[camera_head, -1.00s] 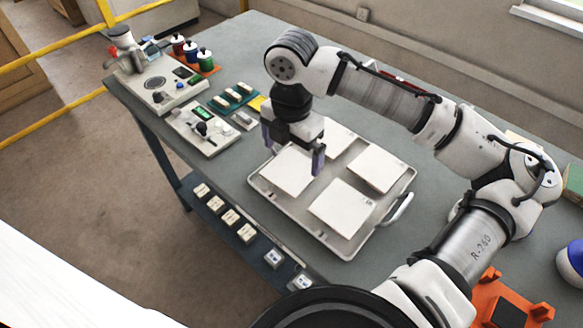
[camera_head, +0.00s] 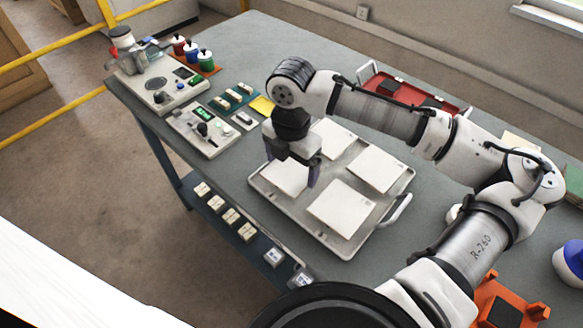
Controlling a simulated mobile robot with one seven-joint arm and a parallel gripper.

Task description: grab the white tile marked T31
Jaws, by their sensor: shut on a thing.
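A pale metal tray (camera_head: 327,244) on the grey table holds white square tiles. My gripper (camera_head: 291,166) is low over the tray's left part, its dark fingers at opposite sides of the left tile (camera_head: 286,180), shut on it. That tile looks still down in the tray; any lift is too small to tell. The back tile (camera_head: 331,138) is partly hidden by my gripper. The right tile (camera_head: 375,170) and the front tile (camera_head: 341,208) lie clear of it. Small marks show at some tile corners, but I cannot read T31 on any.
A red tray (camera_head: 395,92) sits behind my arm. Instruments (camera_head: 163,85), colored bottles (camera_head: 191,49) and small sample pieces (camera_head: 232,97) stand at the table's left. An orange fixture (camera_head: 500,305) is at front right. Small blocks (camera_head: 230,216) sit on a lower shelf.

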